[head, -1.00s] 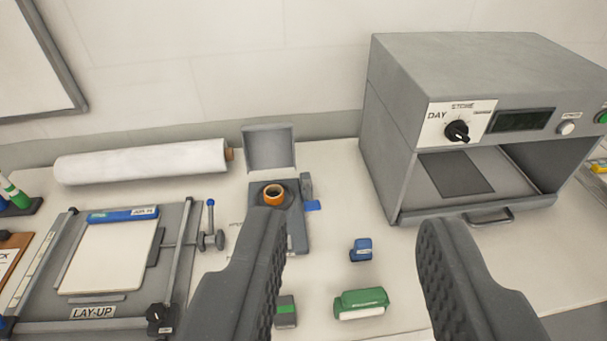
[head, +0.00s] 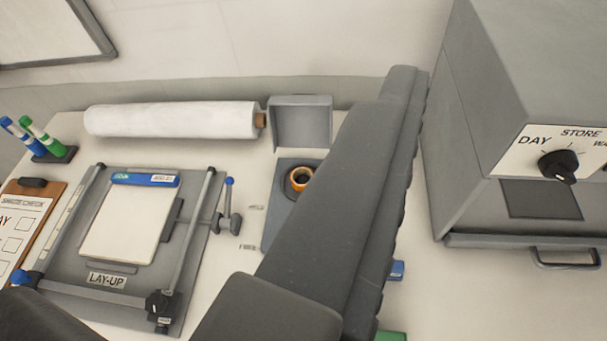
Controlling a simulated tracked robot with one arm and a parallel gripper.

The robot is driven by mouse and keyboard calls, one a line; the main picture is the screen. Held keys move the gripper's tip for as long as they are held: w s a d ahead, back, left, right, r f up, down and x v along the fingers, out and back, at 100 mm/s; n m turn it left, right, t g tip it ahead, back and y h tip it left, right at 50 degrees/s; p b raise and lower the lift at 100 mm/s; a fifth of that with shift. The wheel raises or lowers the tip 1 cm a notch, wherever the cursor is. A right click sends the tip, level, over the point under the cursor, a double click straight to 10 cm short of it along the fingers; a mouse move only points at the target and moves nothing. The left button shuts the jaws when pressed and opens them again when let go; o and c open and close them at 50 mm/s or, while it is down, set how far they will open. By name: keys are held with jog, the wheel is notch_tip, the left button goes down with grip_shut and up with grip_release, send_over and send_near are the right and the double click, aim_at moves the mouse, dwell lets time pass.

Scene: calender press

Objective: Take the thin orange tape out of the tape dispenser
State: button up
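The thin orange tape (head: 300,178) is a small ring seated in the grey tape dispenser (head: 276,220), near its back. The dispenser's lid (head: 300,121) stands open behind it. My gripper (head: 213,188) is open and empty. One large dark finger slants up from the bottom middle, to the right of the tape, and hides the dispenser's right and front parts. The other finger shows only as a dark piece at the bottom left corner. The tape lies between the two fingers in the picture, and neither visibly touches it.
A white roll (head: 172,120) lies at the back left. A lay-up frame (head: 102,279) stands left of the dispenser, with a clipboard (head: 22,232) and markers (head: 35,138) beyond. A grey press (head: 480,130) fills the right. Blue (head: 397,270) and green (head: 391,336) items lie partly hidden.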

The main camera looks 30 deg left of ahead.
jog(key=shift+o, duration=1.4)
jog(key=w+a+f+g, duration=0.1)
jog(key=w+a+f, duration=0.3)
jog(key=a+f, duration=0.2)
jog(key=shift+w+f, duration=0.35)
jog(key=shift+f, duration=0.35)
jog(key=w+a+f, duration=0.1)
jog(key=a+f, duration=0.4)
jog(key=f, duration=0.4)
jog(key=w+a+f+g, duration=0.1)
jog(key=w+a+f, duration=0.1)
jog(key=a+f, duration=0.3)
jog(key=w+a+f+m+g+h, duration=0.1)
jog(key=a+f, duration=0.4)
jog(key=f, duration=0.9)
jog(key=shift+w, duration=0.6)
send_near(307, 172)
jog(key=shift+b+x, duration=0.7)
jog(key=shift+x, duration=2.35)
jog(key=c, duration=1)
